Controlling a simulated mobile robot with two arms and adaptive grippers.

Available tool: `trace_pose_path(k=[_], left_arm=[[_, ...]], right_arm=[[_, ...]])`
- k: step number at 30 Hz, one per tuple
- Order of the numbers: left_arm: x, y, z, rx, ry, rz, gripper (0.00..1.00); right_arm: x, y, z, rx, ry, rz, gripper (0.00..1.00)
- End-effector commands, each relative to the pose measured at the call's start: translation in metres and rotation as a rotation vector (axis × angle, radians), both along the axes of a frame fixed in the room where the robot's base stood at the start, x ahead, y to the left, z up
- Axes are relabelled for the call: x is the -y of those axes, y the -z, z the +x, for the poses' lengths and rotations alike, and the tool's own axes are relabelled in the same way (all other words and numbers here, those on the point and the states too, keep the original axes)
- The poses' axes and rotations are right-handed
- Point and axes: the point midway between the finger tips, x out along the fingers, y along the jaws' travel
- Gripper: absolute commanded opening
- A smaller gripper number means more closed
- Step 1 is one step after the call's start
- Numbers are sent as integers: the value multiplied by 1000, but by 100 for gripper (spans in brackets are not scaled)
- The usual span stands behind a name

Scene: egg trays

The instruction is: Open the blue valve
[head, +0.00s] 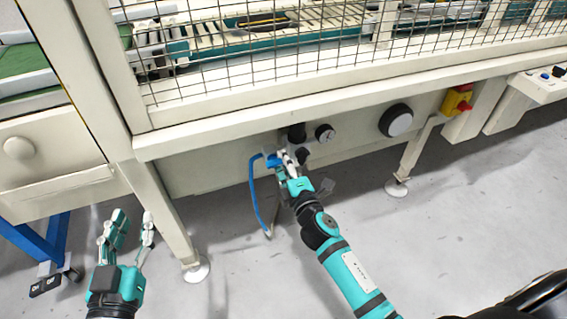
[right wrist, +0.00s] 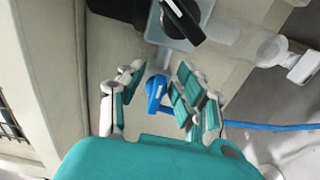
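The blue valve (head: 273,160) sits under the machine's front beam, near a black regulator. In the right wrist view its blue handle (right wrist: 156,91) shows between my right gripper's fingers (right wrist: 152,97), with a visible gap on the left and the right finger close beside it. I cannot tell whether a finger touches it. My right gripper (head: 288,163) is open at the valve and partly hides it in the head view. My left gripper (head: 128,232) is open and empty, low at the left, in front of the machine's leg.
A blue hose (head: 256,198) hangs below the valve. A round gauge (head: 325,133) and a black knob (right wrist: 183,18) are close by. The beam (head: 300,112) runs above, with a wire mesh fence over it. A red-yellow switch (head: 457,100) is at right. The floor in front is clear.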

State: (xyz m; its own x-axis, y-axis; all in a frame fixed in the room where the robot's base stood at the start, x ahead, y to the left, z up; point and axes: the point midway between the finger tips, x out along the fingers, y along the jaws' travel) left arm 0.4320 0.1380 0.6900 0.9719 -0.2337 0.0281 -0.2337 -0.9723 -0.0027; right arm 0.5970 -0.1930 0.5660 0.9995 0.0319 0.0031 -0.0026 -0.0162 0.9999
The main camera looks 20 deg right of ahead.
Motion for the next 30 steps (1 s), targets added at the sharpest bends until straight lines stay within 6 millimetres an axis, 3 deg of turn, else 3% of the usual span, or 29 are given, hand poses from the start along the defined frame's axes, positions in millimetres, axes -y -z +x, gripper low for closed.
trace_pose_path(k=[10,24,30], left_arm=[[-1,2,0,-5,-1,2,33],[0,1,0,-2,-1,1,33],[0,1,0,-2,-1,0,33]], right_arm=[[-1,3,-10,-5,-2,0,35],[3,2,-101,-4,1,2,35],[3,1,-118,-2,-1,1,35]])
